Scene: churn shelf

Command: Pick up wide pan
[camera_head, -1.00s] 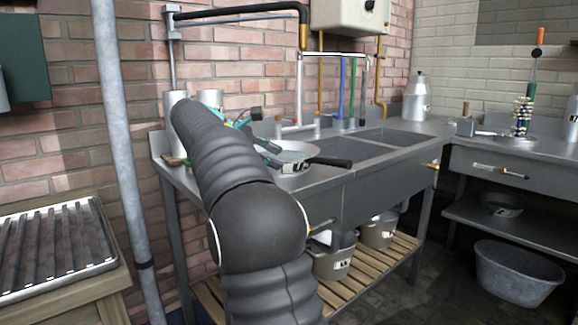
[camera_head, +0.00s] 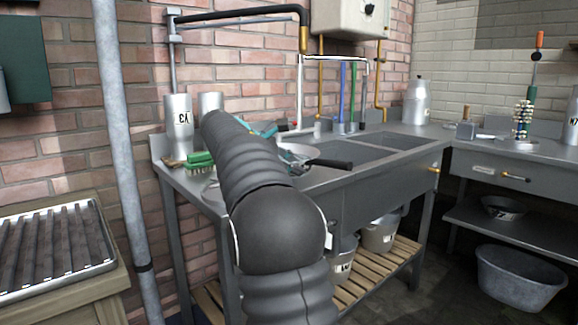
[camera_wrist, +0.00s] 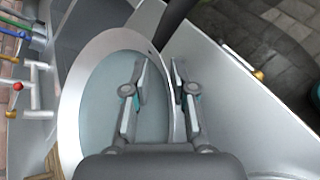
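The wide pan (camera_wrist: 105,95) is a round, shallow pan with a pale grey inside, a light metal rim and a black handle. It rests on the counter left of the sink. In the head view my arm covers much of it, but its black handle (camera_head: 333,164) shows. My gripper (camera_wrist: 161,72) is open and empty over the pan's rim near the handle. In the wrist view one finger is above the pan's inside and the other is just outside the rim. I cannot tell whether either finger touches it.
Metal canisters (camera_head: 178,124) and a green brush (camera_head: 200,159) stand or lie at the counter's left end. Sink basins (camera_head: 345,150) lie right of the pan, with a pipe tap (camera_head: 300,100) behind. A galvanised post (camera_head: 122,150) stands left of my arm.

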